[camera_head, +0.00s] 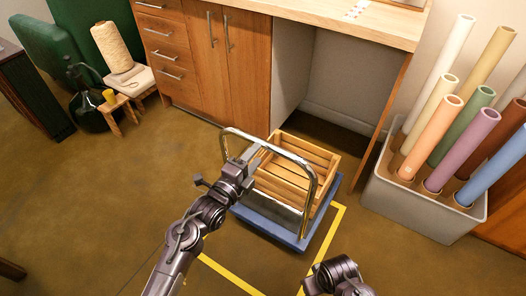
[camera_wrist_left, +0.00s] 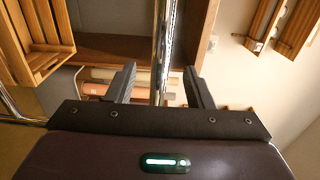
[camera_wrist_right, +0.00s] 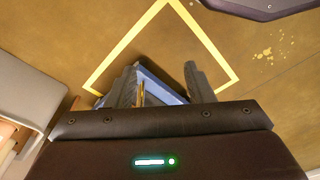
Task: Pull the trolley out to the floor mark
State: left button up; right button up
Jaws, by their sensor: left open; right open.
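The trolley has a blue deck (camera_head: 268,226) and a chrome hoop handle (camera_head: 312,188). A slatted wooden crate (camera_head: 300,172) sits on the deck. The yellow floor mark (camera_head: 229,273) is an outline on the floor; the deck's near part lies inside it and the rest hides its far side. My left gripper (camera_head: 256,158) is at the handle. In the left wrist view a chrome bar (camera_wrist_left: 164,50) runs between its open fingers (camera_wrist_left: 160,88), apart from both as far as I can tell. My right gripper's fingers (camera_wrist_right: 160,85) are open and empty, above the mark and the deck corner (camera_wrist_right: 160,88).
A wooden cabinet and desk (camera_head: 230,60) stand behind the trolley, with an open knee space. A grey bin (camera_head: 420,210) of coloured rolls stands at the right. A small stool (camera_head: 112,112) and a dark bottle (camera_head: 90,108) stand at the left. The floor at the left front is clear.

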aim_at(265, 145)
pick_arm(q)
jog(key=b+x, duration=0.2)
jog(key=x, duration=0.3)
jog(key=shift+f, duration=0.15)
jog(key=shift+w+d, duration=0.4)
jog(key=shift+w, duration=0.15)
pick_arm(e)
notch_tip(265, 145, up, 7)
jog(key=a, duration=0.1)
jog(key=shift+s+a+f+n, duration=0.15)
jog(key=shift+s+a+n, duration=0.05)
jog(key=shift+a+n, duration=0.1)
pick_arm(q)
grip_shut()
pick_arm(e)
jog(key=shift+d, duration=0.1)
pick_arm(q)
jog(key=shift+s, duration=0.1)
